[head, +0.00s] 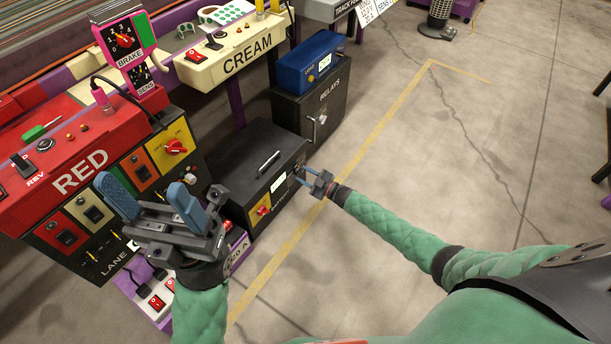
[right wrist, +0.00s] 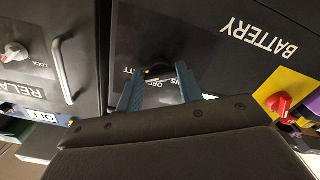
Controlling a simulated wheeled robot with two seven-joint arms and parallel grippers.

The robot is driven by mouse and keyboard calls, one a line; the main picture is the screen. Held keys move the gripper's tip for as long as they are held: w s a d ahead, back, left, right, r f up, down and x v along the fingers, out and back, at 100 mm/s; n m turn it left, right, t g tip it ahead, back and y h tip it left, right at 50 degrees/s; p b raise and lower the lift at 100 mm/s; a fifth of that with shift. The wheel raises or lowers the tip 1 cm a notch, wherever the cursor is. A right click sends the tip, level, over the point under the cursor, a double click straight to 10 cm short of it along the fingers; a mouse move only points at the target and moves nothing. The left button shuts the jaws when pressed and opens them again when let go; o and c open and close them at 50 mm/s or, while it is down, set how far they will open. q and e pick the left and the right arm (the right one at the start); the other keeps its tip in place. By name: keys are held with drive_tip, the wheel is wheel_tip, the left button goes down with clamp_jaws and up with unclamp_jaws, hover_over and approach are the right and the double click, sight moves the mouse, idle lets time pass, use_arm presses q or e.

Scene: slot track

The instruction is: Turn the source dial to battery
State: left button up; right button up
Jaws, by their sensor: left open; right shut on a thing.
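The source dial (right wrist: 158,72) is a dark knob with a pale mark, on the front of the black battery box (head: 250,155). In the right wrist view its label is partly covered; I read only "TT" on one side and "YS" on the other. My right gripper (right wrist: 160,88) is shut on the dial, a blue finger on each side. In the head view my right gripper (head: 303,178) reaches the box front from the right, and the dial is mostly hidden. My left gripper (head: 150,195) is open and empty, raised in front of the red console.
The box front also has a red knob on a yellow panel (right wrist: 280,103). The relays cabinet (head: 312,105) with its handle stands beside it. The red console (head: 75,165) and cream console (head: 232,55) stand left and behind.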

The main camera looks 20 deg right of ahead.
drive_tip(key=o, duration=1)
drive_tip(key=p+v, duration=0.1)
drive_tip(key=v, duration=0.6)
drive_tip(key=shift+s+d+p, duration=0.3)
drive_tip(key=shift+p, duration=0.1)
